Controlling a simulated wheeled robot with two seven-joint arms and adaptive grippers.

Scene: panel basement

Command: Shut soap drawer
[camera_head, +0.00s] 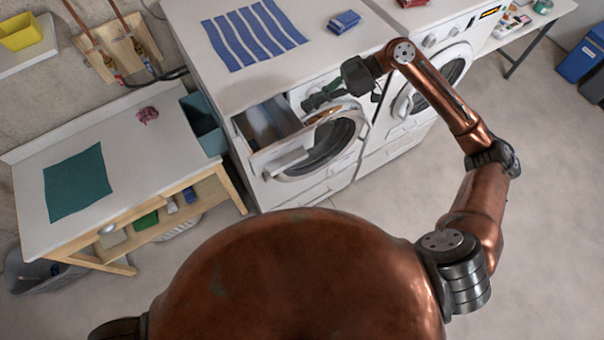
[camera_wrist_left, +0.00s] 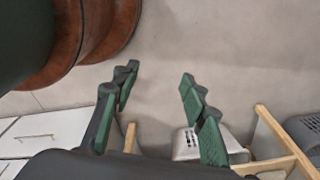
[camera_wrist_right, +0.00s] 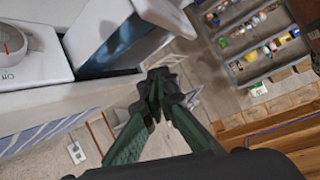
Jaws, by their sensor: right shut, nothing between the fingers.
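The soap drawer (camera_head: 287,150) is pulled out of the left washing machine (camera_head: 311,190), its white front standing away from the machine and its inside showing. In the right wrist view, the drawer's white front (camera_wrist_right: 164,14) is close to my right gripper (camera_wrist_right: 155,78). My right gripper's green fingers are together, with nothing between them. In the head view, the right gripper (camera_head: 310,101) is by the drawer's right end, above the round door; I cannot tell whether it touches the drawer. My left gripper (camera_wrist_left: 160,71) is open and empty over the floor, outside the head view.
A striped cloth (camera_head: 250,35) and blue folded cloth (camera_head: 344,21) lie on the worktop. A dark teal bin (camera_head: 201,124) stands left of the drawer, beside a table (camera_head: 130,158) with a green cloth. A second machine (camera_head: 410,118) is to the right. The floor in front is clear.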

